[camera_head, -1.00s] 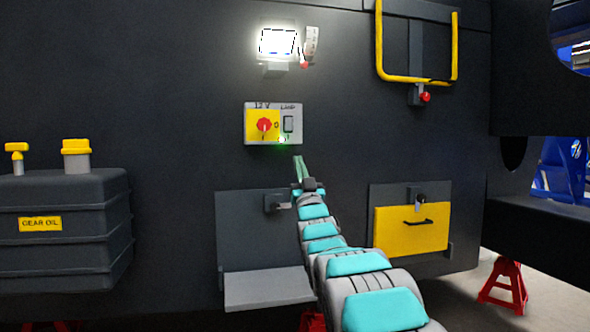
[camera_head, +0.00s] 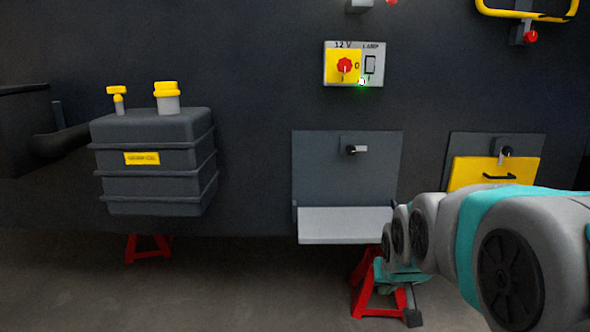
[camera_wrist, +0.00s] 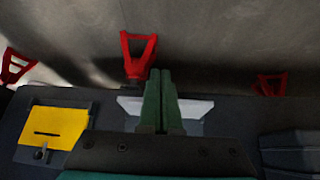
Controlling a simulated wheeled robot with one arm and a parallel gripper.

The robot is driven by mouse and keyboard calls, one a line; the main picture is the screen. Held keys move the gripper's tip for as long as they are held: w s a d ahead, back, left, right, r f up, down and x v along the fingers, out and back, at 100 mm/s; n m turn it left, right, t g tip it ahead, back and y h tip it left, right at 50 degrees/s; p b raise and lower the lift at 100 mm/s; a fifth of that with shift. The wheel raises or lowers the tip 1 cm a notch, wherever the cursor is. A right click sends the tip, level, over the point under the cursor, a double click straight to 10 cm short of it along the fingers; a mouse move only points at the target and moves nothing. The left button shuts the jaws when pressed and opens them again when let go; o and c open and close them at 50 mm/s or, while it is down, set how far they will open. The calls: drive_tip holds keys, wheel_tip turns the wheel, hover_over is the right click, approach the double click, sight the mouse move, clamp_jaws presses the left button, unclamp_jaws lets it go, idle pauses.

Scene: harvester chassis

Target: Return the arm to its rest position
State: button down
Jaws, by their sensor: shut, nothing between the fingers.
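My arm (camera_head: 455,230) reaches in from the right edge in the head view, folded, with its far end low in front of the shelf and a red stand. My gripper (camera_wrist: 161,72) shows clearly in the wrist view, its two green fingers side by side, shut and empty. In the head view the fingers are hard to make out, partly hidden behind arm links. The wrist view looks upside down, past the grey shelf (camera_wrist: 205,108) toward the floor.
The grey shelf (camera_head: 345,225) juts from the dark wall, close to my arm. A yellow door (camera_head: 490,172) is behind it at right. Red stands (camera_head: 365,285) (camera_head: 148,247) are below. A gear oil tank (camera_head: 155,185) is at left, a switch panel (camera_head: 354,64) above. Floor at lower left is clear.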

drive_tip(key=s+a+f+g+p, duration=0.1)
drive_tip(key=s+g, duration=0.3)
drive_tip(key=s, duration=1)
drive_tip(key=s+a+f+n+g+p, duration=0.1)
drive_tip(key=s+a+f+g, duration=0.1)
drive_tip(key=s, duration=1.3)
drive_tip(key=shift+s+a+f+g+y, duration=0.15)
drive_tip(key=shift+s+f+g+y, duration=0.2)
drive_tip(key=shift+f+g, duration=0.7)
